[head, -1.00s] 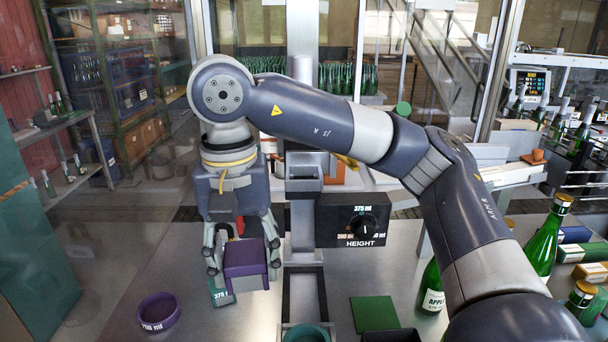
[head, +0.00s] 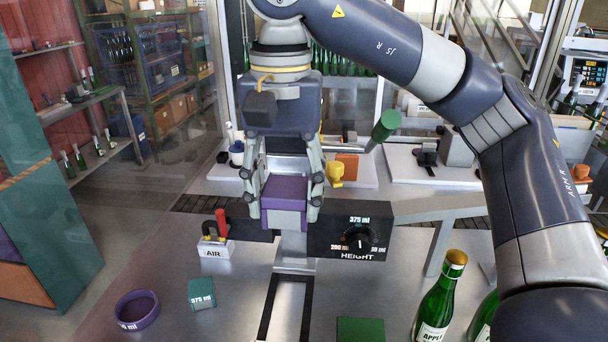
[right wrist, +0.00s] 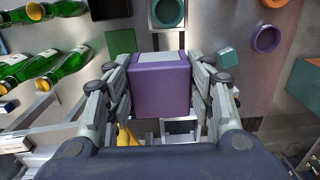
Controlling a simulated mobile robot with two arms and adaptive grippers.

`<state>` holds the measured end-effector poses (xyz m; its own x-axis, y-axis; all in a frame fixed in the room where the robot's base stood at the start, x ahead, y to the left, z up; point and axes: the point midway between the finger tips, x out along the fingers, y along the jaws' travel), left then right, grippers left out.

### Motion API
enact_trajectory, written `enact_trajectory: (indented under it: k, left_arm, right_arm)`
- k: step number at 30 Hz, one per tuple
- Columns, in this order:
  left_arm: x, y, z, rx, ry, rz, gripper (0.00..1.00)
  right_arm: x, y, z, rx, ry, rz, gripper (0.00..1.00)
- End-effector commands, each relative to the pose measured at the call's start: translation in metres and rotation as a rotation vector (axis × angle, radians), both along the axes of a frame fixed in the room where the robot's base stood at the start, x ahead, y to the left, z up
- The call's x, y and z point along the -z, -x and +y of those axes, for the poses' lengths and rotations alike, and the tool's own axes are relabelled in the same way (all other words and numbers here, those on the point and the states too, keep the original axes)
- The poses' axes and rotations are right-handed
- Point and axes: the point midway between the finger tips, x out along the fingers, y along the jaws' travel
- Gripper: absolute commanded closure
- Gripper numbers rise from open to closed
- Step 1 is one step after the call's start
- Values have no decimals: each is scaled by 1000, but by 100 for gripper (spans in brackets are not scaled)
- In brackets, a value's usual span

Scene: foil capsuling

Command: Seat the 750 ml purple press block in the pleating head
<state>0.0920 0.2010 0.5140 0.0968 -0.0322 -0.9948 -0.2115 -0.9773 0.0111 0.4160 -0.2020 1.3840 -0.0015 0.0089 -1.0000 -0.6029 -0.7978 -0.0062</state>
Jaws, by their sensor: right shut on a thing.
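The purple press block (head: 285,190) is held between the two fingers of my right gripper (head: 285,205), which is shut on it. It also shows in the right wrist view (right wrist: 161,90), gripped from both sides. In the head view the block is in front of the machine's column, above the bench. The pleating head is mostly hidden behind the block and gripper, so I cannot tell whether they touch. A pale metal part (right wrist: 180,127) shows beneath the block in the right wrist view. My left gripper is not in view.
The black HEIGHT dial box (head: 349,232) is right of the block. A teal 375 ml block (head: 202,293), a purple ring (head: 137,310) and a red-handled AIR valve (head: 216,246) are at left. A green pad (head: 360,330) and green bottles (head: 440,300) are at right.

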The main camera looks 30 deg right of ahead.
Motion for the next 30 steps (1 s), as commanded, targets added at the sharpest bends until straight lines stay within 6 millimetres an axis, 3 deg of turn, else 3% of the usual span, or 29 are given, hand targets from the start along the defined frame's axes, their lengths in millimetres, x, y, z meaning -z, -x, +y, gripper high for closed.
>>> enact_trajectory:
  k: [10, 14, 18, 24, 30]
  left_arm:
    - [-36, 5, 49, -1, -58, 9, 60]
    - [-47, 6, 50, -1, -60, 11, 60]
    - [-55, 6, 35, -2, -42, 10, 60]
    - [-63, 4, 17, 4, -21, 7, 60]
    - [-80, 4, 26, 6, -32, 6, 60]
  right_arm:
    - [4, -76, -41, 6, -2, 5, 77]
    - [8, -105, -57, 5, -2, 5, 77]
    - [11, -126, -68, 3, -2, 2, 77]
    - [19, -135, -74, 0, 2, 3, 77]
    - [43, -134, -75, 2, 2, 3, 77]
